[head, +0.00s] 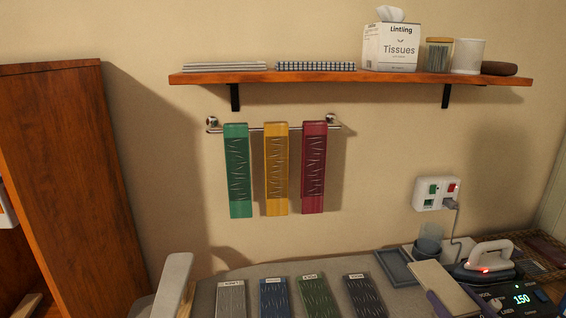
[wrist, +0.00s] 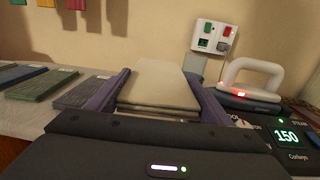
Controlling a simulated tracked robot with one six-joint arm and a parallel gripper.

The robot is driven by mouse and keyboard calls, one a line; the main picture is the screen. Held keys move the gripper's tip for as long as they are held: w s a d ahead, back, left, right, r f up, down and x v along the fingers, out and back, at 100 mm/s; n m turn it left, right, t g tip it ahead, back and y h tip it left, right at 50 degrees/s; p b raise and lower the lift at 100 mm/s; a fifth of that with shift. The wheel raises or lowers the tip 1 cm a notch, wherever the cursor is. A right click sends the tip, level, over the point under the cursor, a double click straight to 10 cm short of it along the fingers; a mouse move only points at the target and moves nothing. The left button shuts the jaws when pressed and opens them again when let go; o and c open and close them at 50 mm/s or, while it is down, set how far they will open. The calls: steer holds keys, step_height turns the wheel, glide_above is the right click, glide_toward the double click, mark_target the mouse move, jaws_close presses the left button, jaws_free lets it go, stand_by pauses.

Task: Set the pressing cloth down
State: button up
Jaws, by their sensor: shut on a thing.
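The pressing cloth, a folded beige cloth (wrist: 158,90), sits between the two purple fingers of my gripper (wrist: 159,78) in the wrist view. My gripper is shut on it. In the head view the cloth (head: 440,286) shows at the lower right, left of the iron, with part of a purple finger beside it. I cannot tell whether its underside touches the surface below.
The iron (head: 490,256) stands on its lit station (head: 522,300) to the right. A grey tray (head: 396,268) and a clear cup (head: 429,240) are behind the cloth. Several labelled folded cloths (head: 314,296) lie left on the pale board (head: 205,292). A wall socket (head: 436,194) has a plugged cord.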

steer(key=shift+d+h, duration=0.2)
steer(key=shift+h, duration=0.1)
steer(key=shift+w+a+m+h, duration=0.15)
steer(key=shift+w+m+h, duration=0.05)
steer(key=shift+m+h, duration=0.2)
steer(key=w+a+n+y, duration=0.1)
steer(key=w+a+y, duration=0.1)
steer(key=a, duration=0.9)
steer(key=w+a+n+y, duration=0.1)
steer(key=w+a, duration=0.3)
steer(key=a, duration=0.7)
steer(key=w+a+n+y, duration=0.1)
steer(key=w+a+y, duration=0.1)
steer(key=a, duration=0.9)
steer(key=shift+w+f+n+g+y, duration=0.25)
steer(key=shift+w+n+g+y, duration=0.05)
steer(key=shift+w+g, duration=0.15)
steer(key=shift+d, duration=0.1)
